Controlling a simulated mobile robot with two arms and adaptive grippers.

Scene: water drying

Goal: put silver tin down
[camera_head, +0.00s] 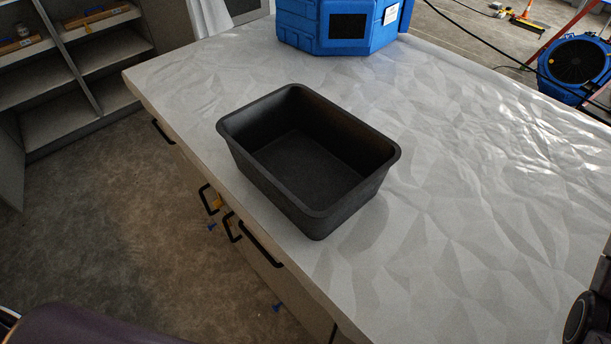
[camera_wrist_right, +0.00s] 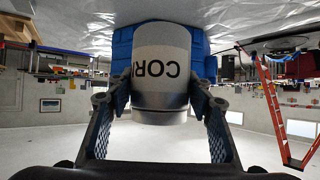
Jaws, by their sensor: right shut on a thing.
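In the right wrist view, which is upside down, my right gripper (camera_wrist_right: 160,97) is shut on the silver tin (camera_wrist_right: 162,62). The tin has a pale label with dark letters that read like "COR" before they run out of sight. Its metal rim shows between the two fingers. The tin is not visible in the head view, where only a dark part of my right arm shows at the right edge. My left gripper is not in view.
An empty black open bin (camera_head: 309,205) stands on the crumpled white-covered counter (camera_head: 470,230). A blue machine (camera_head: 340,22) stands at the counter's far edge. The counter to the right of the bin is clear. Shelves (camera_head: 60,75) stand at the far left.

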